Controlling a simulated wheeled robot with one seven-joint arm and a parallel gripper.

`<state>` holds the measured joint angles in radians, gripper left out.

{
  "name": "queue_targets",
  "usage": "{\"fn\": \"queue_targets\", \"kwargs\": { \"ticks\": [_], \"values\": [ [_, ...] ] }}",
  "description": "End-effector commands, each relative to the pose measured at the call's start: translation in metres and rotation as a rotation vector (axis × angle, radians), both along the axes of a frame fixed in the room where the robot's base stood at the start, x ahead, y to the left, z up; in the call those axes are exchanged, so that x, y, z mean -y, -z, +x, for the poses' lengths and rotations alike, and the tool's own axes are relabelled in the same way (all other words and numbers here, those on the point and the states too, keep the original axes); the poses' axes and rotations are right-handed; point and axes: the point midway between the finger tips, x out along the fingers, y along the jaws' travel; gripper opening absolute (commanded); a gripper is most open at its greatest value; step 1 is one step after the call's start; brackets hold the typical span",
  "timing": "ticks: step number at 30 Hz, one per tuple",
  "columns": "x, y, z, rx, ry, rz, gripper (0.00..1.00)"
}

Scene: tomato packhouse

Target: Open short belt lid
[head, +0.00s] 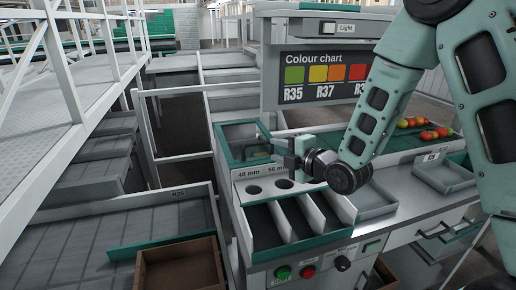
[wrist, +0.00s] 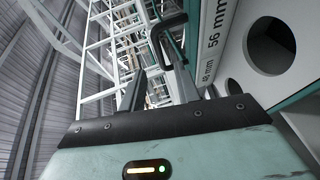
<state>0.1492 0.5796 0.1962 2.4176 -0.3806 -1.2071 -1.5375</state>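The short belt lid appears to be the clear, teal-framed cover (head: 240,133) on the box left of the grading bench in the head view. It looks lowered. My gripper (head: 287,153) is beside the box's right front corner, above the plate with the round holes. In the wrist view a dark bent handle (wrist: 165,42) on a teal edge shows just beyond my fingers (wrist: 155,85). The fingers look apart, with no object clearly clamped between them. Whether a finger touches the handle cannot be told.
The sizing plate (head: 268,178) with round holes and the divided bins (head: 290,226) lie below my gripper. A grey tray (head: 372,203) is to the right. The colour chart panel (head: 325,80) stands behind. Tomatoes (head: 427,134) lie on the belt at right.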

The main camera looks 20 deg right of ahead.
Motion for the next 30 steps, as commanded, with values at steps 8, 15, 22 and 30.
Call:
{"fn": "queue_targets", "kwargs": {
  "ticks": [8,15,22,30],
  "values": [
    [-0.021,0.007,0.049,0.0,-0.001,0.001,0.32],
    [-0.032,0.013,0.076,0.001,-0.001,0.001,0.32],
    [-0.035,0.016,0.082,0.0,0.0,0.0,0.32],
    [-0.035,0.016,0.082,0.001,0.0,-0.001,0.04]
  ]
}}
